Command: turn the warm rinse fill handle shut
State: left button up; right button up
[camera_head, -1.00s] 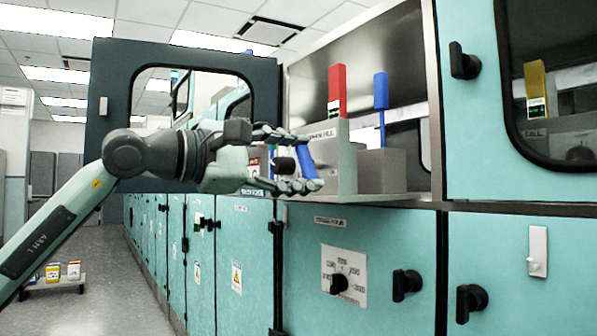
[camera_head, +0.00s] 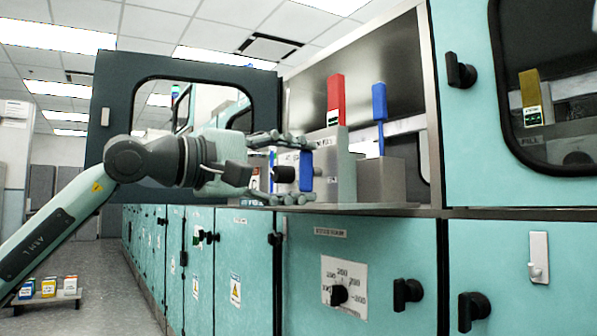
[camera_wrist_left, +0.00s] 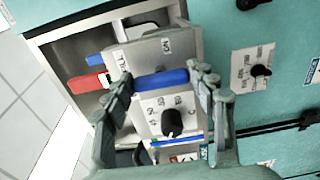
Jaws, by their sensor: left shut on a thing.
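A blue handle (camera_head: 306,171) sits on the front of a grey box (camera_head: 345,165) in the open bay. My left gripper (camera_head: 300,170) has its fingers on both ends of this handle and is shut on it. In the head view the handle stands nearly vertical. In the left wrist view the same blue handle (camera_wrist_left: 162,80) lies crosswise between the fingertips (camera_wrist_left: 163,84). A black knob (camera_wrist_left: 172,122) on a marked dial plate sits close to it. The labels are too small to read, so I cannot confirm the handle's name. My right gripper is not in view.
A red handle (camera_head: 335,98) and another blue handle (camera_head: 380,103) stand upright on grey boxes in the bay. A dark windowed door (camera_head: 110,95) stands open behind my left arm. Teal cabinets with black latches (camera_head: 406,293) lie below. A yellow handle (camera_head: 530,90) shows behind the right window.

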pick_arm(q)
jog(key=o, duration=1.2)
jog(key=shift+c, duration=0.2)
jog(key=v, duration=1.2)
